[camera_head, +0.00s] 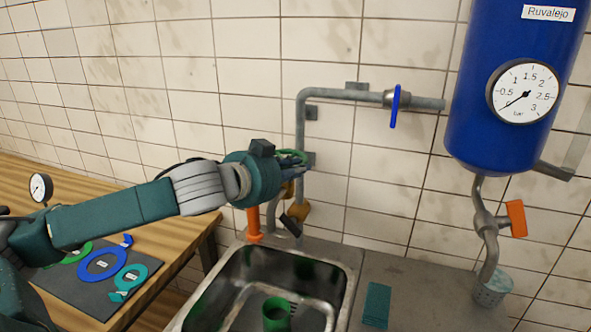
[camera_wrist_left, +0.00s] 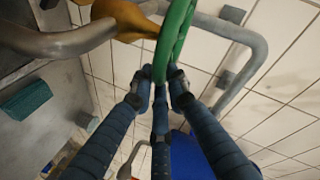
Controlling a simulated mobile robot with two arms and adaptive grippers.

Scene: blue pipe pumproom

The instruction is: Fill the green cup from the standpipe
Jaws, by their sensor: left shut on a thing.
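The green cup (camera_head: 277,312) stands in the metal sink basin (camera_head: 350,268), partly cut off by the bottom edge of the head view. The standpipe (camera_head: 300,125) is a grey pipe on the tiled wall behind the sink, with a brass-coloured part (camera_head: 300,212) low on it. A green handwheel (camera_head: 290,155) sits on it, mostly hidden behind my left gripper (camera_head: 296,168). In the left wrist view the fingers of my left gripper (camera_wrist_left: 160,80) are shut on the rim of the green handwheel (camera_wrist_left: 175,35). My right gripper is not in view.
A teal block (camera_head: 376,305) lies right of the basin. Coloured rings lie on a dark mat (camera_head: 75,290).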

